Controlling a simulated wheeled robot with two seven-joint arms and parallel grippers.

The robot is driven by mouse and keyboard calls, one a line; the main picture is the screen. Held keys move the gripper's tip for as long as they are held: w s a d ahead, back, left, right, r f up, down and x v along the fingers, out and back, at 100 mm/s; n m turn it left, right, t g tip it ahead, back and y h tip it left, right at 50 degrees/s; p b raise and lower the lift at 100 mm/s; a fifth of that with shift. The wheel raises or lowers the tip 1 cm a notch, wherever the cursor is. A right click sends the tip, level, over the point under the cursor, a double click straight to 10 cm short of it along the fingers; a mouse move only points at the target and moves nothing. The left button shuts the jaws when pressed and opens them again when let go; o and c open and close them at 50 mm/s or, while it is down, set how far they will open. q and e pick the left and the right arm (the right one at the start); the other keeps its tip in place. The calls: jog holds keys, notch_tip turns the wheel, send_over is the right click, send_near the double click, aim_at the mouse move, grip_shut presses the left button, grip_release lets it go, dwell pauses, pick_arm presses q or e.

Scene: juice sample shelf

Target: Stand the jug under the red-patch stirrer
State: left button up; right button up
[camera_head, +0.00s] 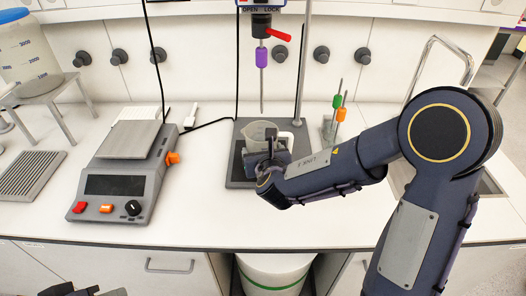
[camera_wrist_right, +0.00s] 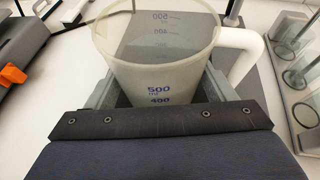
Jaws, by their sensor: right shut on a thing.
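The clear jug (camera_head: 258,131) with a white handle stands on or just above the dark stand base (camera_head: 235,178). It looks upright, and blue volume marks show on it in the right wrist view (camera_wrist_right: 160,75). My right gripper (camera_head: 270,158) is shut on the jug from the near side. The stirrer (camera_head: 262,85) hangs from the clamp above the jug, its tip close to the rim. Its patch (camera_head: 262,57) is purple; the red part I see is the clamp's lever (camera_head: 280,35). Only dark parts at the lower left edge may be my left gripper.
A scale (camera_head: 125,165) with orange knobs stands at the left. A rack (camera_head: 328,130) with green-patch and orange-patch stirrers stands right of the base, close to my right arm. The stand's upright pole (camera_head: 302,75) rises behind the jug. A white bin is below the counter.

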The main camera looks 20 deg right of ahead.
jog(key=shift+r, duration=0.1)
jog(key=o, duration=1.5)
jog(key=shift+c, duration=0.2)
jog(key=shift+o, duration=0.3)
